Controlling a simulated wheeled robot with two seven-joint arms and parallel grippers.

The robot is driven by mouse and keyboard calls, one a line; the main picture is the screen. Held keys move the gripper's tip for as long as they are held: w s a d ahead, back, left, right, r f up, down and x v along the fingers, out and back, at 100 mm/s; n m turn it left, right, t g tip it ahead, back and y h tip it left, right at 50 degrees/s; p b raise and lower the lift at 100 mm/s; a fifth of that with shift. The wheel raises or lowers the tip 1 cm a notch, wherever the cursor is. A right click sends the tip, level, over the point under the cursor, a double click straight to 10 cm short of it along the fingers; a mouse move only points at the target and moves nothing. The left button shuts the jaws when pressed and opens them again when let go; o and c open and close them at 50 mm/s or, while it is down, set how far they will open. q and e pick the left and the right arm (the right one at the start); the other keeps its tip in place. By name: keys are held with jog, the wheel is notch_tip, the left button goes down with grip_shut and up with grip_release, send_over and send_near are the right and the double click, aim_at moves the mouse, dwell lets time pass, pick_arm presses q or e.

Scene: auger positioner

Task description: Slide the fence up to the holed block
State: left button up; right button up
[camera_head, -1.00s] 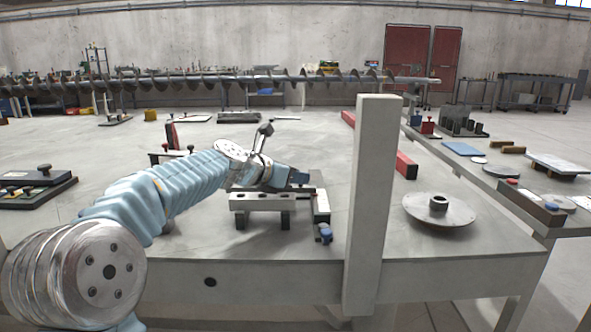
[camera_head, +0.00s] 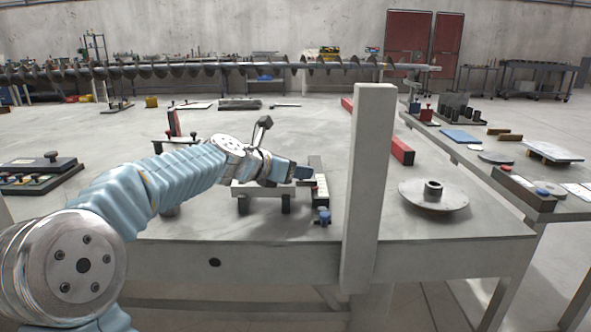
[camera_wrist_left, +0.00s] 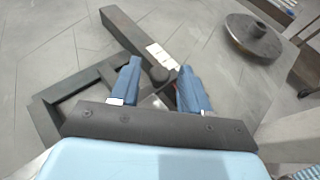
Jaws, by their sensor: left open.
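My left gripper (camera_wrist_left: 158,90) is open, with its two blue fingers apart. In the head view the left gripper (camera_head: 303,174) is over the table beside a dark bar. This bar, likely the fence, shows in the head view (camera_head: 318,188) with pale labels and a blue knob at its near end. In the wrist view a long dark bar (camera_wrist_left: 132,35) with a white label lies beyond the fingers. A dark round knob (camera_wrist_left: 160,75) shows between the fingertips; contact cannot be told. I cannot identify the holed block for sure. My right gripper is not in view.
A pale upright post (camera_head: 368,190) stands at the table's front, right of the bar. A round disc with a hub (camera_head: 433,195) lies further right. A pale block on dark feet (camera_head: 262,190) is partly hidden under my left arm. A red bar (camera_head: 402,150) lies behind.

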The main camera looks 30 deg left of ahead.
pick_arm(q)
jog(key=p+v, duration=0.1)
jog(key=v, duration=1.3)
jog(key=shift+p, duration=0.4)
jog(key=shift+f, duration=0.15)
